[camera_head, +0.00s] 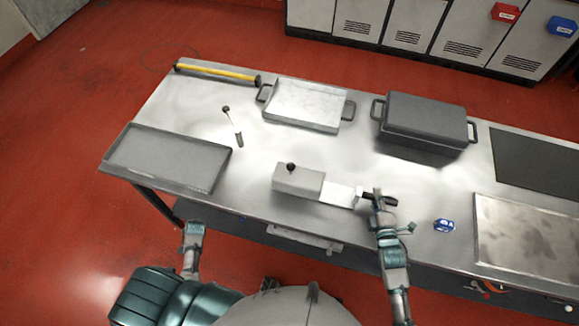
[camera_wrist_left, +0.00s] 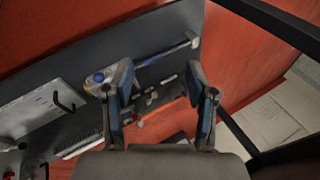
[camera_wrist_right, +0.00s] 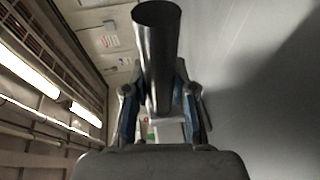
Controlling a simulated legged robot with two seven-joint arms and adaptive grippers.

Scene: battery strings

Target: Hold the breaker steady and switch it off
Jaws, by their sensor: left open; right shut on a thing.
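The likely breaker is a light grey box (camera_head: 299,181) with a black knob (camera_head: 291,167) on top, lying at the front middle of the table. A pale plate (camera_head: 338,195) extends from its right side towards a dark cylindrical handle (camera_head: 368,197). My right gripper (camera_head: 378,199) is shut on that handle; in the right wrist view the dark cylinder (camera_wrist_right: 157,60) stands between the fingers (camera_wrist_right: 160,112). My left arm is low, in front of the table's left part. In the left wrist view my left gripper (camera_wrist_left: 160,88) is open and empty, away from the breaker.
On the table (camera_head: 190,100) are an empty grey tray (camera_head: 165,157), a handled pale tray (camera_head: 305,105), a dark handled case (camera_head: 425,122), a yellow bar (camera_head: 215,72), a ball-topped stick (camera_head: 232,125) and a small blue item (camera_head: 443,225).

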